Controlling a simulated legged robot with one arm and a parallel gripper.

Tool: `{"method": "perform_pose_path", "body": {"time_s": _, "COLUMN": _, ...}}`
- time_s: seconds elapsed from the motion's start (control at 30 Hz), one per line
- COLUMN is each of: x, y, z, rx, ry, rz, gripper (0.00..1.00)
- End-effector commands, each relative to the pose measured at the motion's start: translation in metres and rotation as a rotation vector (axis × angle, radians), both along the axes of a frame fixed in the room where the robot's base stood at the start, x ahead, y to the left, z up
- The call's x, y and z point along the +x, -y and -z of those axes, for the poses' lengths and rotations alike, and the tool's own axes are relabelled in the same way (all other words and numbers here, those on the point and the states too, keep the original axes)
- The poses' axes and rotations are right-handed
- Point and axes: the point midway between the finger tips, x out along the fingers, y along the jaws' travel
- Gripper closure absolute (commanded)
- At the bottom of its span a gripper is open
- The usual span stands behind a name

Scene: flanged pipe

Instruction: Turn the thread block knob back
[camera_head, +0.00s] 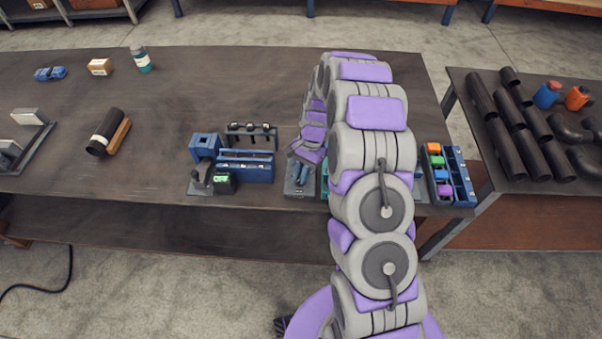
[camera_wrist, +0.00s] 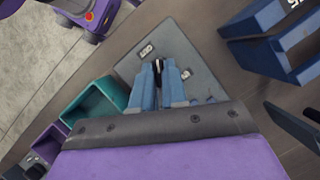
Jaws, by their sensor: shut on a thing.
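The thread block shows as a grey plate (camera_wrist: 190,50) with small dark labels in the wrist view; its edge also shows beside my arm in the head view (camera_head: 291,188). My gripper (camera_wrist: 159,68) has its two blue-grey fingers over this plate. It is shut on a small dark thing (camera_wrist: 158,65) between the fingertips, which I take to be the knob. The fingers hide most of the knob, so its turn angle cannot be told. In the head view my arm reaches down onto the plate and covers much of it.
A blue holder (camera_head: 245,168) stands left of the plate in the head view. A bin of coloured blocks (camera_head: 445,176) is at the right. The table's front edge is close.

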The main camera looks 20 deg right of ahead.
Motion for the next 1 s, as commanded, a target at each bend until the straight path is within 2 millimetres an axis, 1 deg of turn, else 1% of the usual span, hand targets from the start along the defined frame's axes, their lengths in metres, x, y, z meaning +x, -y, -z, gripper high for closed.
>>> {"method": "perform_pose_path", "body": {"time_s": 0.27, "x": 0.0006, "y": -0.0008, "z": 0.0002, "rx": 0.002, "ry": 0.0, "rz": -0.001, "gripper": 1.0}}
{"method": "perform_pose_path", "body": {"time_s": 0.47, "x": 0.0016, "y": -0.001, "z": -0.0001, "rx": 0.0, "ry": 0.002, "rz": -0.04, "gripper": 1.0}}
{"method": "perform_pose_path", "body": {"time_s": 0.67, "x": 0.002, "y": -0.0015, "z": -0.0008, "rx": 0.001, "ry": 0.0, "rz": -0.15, "gripper": 1.0}}
{"method": "perform_pose_path", "body": {"time_s": 1.0, "x": 0.0023, "y": -0.0029, "z": -0.0009, "rx": 0.001, "ry": 0.002, "rz": -0.383, "gripper": 1.0}}
